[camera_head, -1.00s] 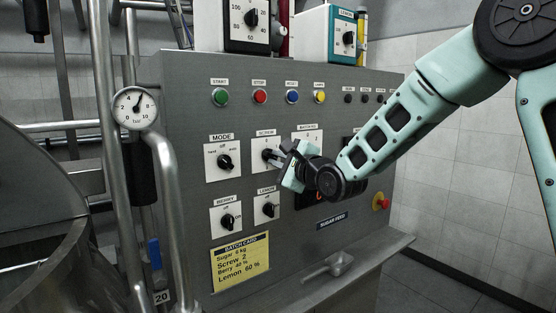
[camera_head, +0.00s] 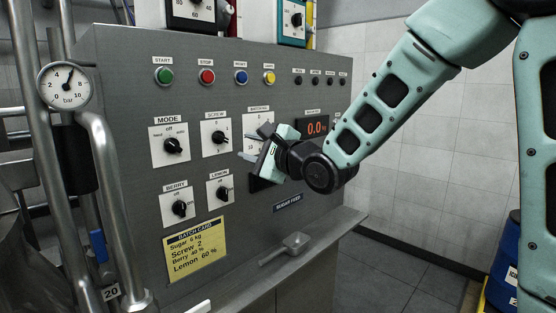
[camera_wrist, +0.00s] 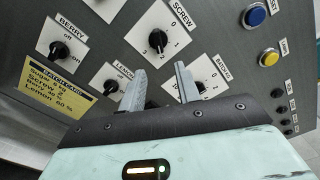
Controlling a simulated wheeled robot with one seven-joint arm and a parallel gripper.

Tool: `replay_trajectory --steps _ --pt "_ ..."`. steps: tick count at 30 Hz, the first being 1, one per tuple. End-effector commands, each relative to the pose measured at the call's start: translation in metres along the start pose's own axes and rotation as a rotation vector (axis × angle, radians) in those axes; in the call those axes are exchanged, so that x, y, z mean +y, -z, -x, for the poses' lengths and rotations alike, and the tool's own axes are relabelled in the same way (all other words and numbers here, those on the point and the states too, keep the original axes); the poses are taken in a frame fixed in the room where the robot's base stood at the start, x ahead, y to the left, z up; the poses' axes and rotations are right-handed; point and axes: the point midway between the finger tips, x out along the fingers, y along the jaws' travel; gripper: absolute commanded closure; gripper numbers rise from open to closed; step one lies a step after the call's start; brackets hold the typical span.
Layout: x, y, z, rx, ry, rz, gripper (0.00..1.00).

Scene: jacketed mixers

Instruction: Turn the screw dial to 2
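The screw dial (camera_head: 217,138) is a black knob on a white plate marked SCREW, on the grey panel. In the wrist view, the screw dial (camera_wrist: 158,40) lies beyond my fingers, clear of them. Its pointed end seems to face near the 2, but it is too small to be sure. My gripper (camera_head: 247,146) is to the right of the dial, in front of the batches plate (camera_head: 258,122), which it partly hides. In the wrist view my gripper (camera_wrist: 160,72) is open, its two fingers apart with nothing between them.
The mode dial (camera_head: 172,145) is left of the screw dial; the berry dial (camera_head: 180,208) and lemon dial (camera_head: 219,193) are below. A yellow batch card (camera_head: 195,250) reads Screw 2. Pipes and a gauge (camera_head: 65,86) stand left.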

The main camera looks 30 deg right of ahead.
Motion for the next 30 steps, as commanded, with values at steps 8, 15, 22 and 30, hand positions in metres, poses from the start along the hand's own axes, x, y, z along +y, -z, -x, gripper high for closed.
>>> replay_trajectory --steps 8,15,22,30 --pt "0.000 0.000 0.060 0.002 0.001 0.003 0.67" --pt "0.001 0.001 0.084 0.001 0.000 0.001 0.67" --pt "0.000 0.000 0.088 0.001 -0.001 -0.001 0.67" --pt "0.000 0.000 0.088 0.001 -0.001 -0.001 0.67"
